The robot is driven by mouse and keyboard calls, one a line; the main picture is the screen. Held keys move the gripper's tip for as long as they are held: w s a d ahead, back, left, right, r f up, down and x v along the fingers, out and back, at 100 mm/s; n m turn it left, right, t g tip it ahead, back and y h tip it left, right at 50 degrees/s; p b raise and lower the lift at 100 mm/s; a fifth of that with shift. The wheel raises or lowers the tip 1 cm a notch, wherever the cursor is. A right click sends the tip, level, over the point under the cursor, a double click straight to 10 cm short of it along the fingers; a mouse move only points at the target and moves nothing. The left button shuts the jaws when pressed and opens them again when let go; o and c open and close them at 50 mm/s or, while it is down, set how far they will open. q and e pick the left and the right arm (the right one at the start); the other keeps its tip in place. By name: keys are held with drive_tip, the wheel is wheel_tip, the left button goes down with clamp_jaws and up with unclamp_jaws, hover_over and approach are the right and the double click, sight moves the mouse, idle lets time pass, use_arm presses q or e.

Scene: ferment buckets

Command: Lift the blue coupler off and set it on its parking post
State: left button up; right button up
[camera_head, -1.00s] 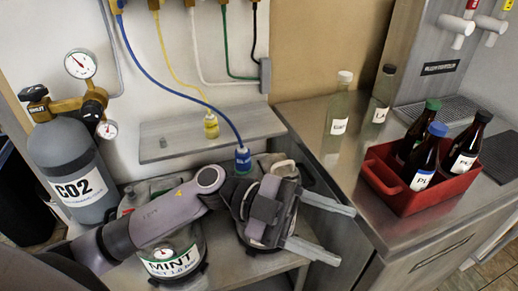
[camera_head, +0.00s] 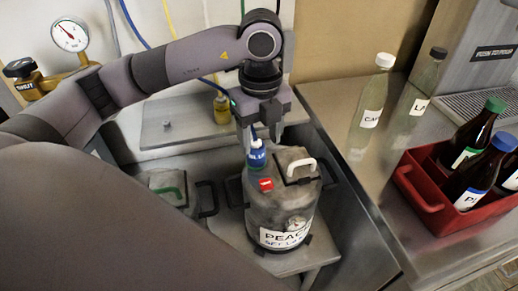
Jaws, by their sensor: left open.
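The blue coupler (camera_head: 257,157), with white lettering, stands upright on top of the keg labelled PEAC (camera_head: 262,211), near a red tag. My left gripper (camera_head: 261,140) points down from above, open, with its fingers on either side of the coupler's upper part. Whether they touch it cannot be told. A short bare post (camera_head: 167,125) stands on the metal shelf (camera_head: 185,136) behind and to the left. The yellow coupler (camera_head: 221,108) is on the same shelf, right of that post. The blue hose is partly hidden behind my arm. My right gripper is out of view.
Another keg (camera_head: 168,188) with a green handle stands left, partly hidden by my arm. Clear bottles (camera_head: 370,105) and a red crate (camera_head: 428,199) of dark bottles stand on the right counter. A gauge (camera_head: 69,36) is upper left.

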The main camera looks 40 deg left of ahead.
sight(257, 145)
use_arm(q)
drive_tip(key=f, duration=0.2)
drive_tip(key=a+f, duration=0.1)
drive_tip(key=f, duration=0.1)
drive_tip(key=shift+f+p, duration=0.35)
drive_tip(key=shift+d+f, duration=0.1)
drive_tip(key=shift+f, duration=0.25)
drive_tip(key=shift+c, duration=0.4)
drive_tip(key=c, duration=0.9)
drive_tip(key=shift+o, duration=0.2)
drive_tip(key=shift+r, duration=0.15)
